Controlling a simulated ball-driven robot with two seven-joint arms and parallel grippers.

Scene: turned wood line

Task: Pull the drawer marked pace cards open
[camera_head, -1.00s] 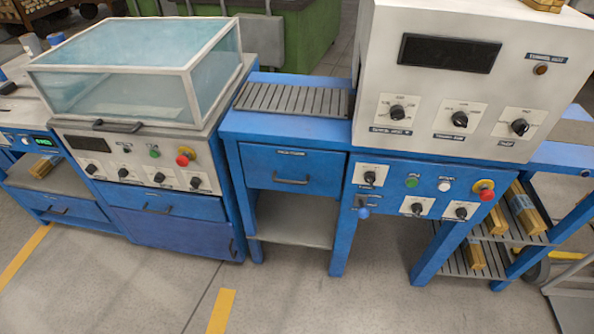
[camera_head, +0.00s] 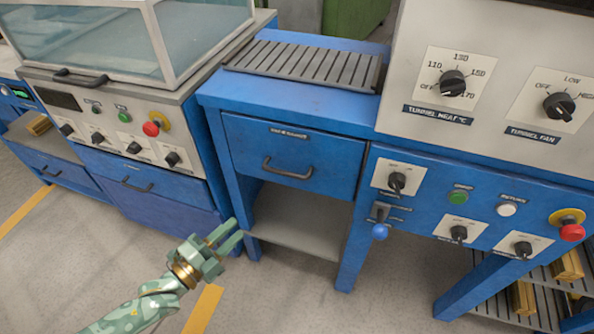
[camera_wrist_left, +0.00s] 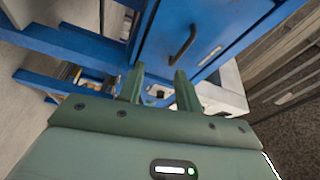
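A blue drawer (camera_head: 325,160) with a dark bar handle (camera_head: 287,170) sits shut under the slatted conveyor in the middle of the head view. Its small label (camera_head: 289,133) is too blurred to read surely. My left gripper (camera_head: 229,236) is low and to the left of this drawer, apart from it, with two fingers spread and nothing between them. The left wrist view shows the spread fingers (camera_wrist_left: 159,84) below a blue drawer front (camera_wrist_left: 212,25) with a dark handle (camera_wrist_left: 182,43); nothing touches the handle. My right gripper is not in view.
Left stands a glass-lidded machine (camera_head: 195,110) with another handled drawer (camera_head: 140,178). Right of the middle drawer are a control panel, a blue-knobbed lever (camera_head: 379,231) and a red stop button (camera_head: 571,232). An open shelf (camera_head: 300,222) lies below the drawer. Floor in front is clear.

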